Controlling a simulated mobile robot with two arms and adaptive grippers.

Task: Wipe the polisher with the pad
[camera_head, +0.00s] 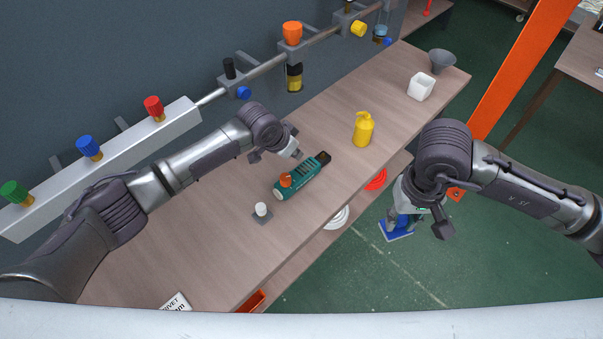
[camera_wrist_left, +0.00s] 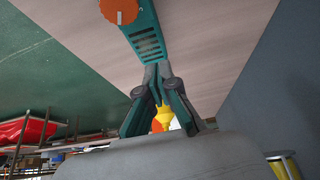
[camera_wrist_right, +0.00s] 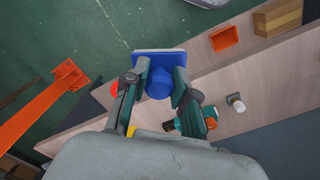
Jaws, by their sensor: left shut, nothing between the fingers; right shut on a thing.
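The polisher (camera_head: 308,178), a teal tool with an orange knob and a dark end, lies on the wooden table. It also shows in the left wrist view (camera_wrist_left: 143,35) and partly in the right wrist view (camera_wrist_right: 190,123). My left gripper (camera_head: 299,155) is shut and empty just behind the polisher; I cannot tell whether its tips touch it. My right gripper (camera_head: 402,217) is shut on the blue pad (camera_wrist_right: 148,58) by its round handle. The pad (camera_head: 396,235) is off the table's front edge, right of the polisher, above the green floor.
A small white cylinder on a grey base (camera_head: 261,211) stands left of the polisher. A yellow bottle (camera_head: 363,129), a white container (camera_head: 421,87) and a grey funnel (camera_head: 441,62) stand farther right. A lower shelf holds a red item (camera_head: 377,180).

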